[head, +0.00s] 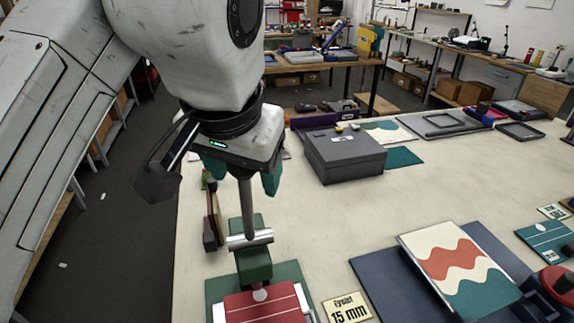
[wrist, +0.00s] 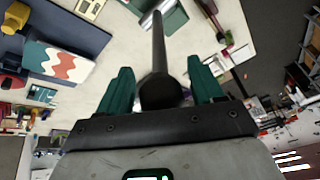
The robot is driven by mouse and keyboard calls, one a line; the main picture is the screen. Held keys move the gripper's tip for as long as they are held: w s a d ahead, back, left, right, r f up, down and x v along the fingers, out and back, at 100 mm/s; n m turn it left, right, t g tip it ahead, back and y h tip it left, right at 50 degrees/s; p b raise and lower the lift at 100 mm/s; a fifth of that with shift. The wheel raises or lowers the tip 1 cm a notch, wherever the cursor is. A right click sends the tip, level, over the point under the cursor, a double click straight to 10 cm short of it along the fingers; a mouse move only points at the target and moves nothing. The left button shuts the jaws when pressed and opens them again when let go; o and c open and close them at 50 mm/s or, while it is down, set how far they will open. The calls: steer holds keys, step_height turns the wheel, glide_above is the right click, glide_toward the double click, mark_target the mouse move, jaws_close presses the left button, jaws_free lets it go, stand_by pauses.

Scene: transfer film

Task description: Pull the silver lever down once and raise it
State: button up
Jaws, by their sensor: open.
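The lever (head: 248,210) is a grey metal rod standing nearly upright from a silver crossbar (head: 262,237) on a green press (head: 254,265). A red plate with white stripes (head: 262,307) lies at the press's front. My gripper (head: 243,176) is open, with its green fingers at either side of the lever's upper end. In the wrist view the lever (wrist: 158,45) ends in a dark round knob (wrist: 159,92) between the spread fingers (wrist: 160,76). Gaps show on both sides of the knob. In the head view my gripper hides the knob.
A grey box (head: 344,157) stands behind the press to the right. A printed wavy panel (head: 459,268) rests on a dark blue base at right. A "15 mm" card (head: 348,309) lies beside the press. Dark red blocks (head: 210,232) stand at left. The table's middle is clear.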

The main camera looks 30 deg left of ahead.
steer(key=shift+w+a+f, duration=0.1)
steer(key=shift+w+f, duration=0.05)
steer(key=shift+f, duration=0.15)
jaws_close()
stand_by(0.5)
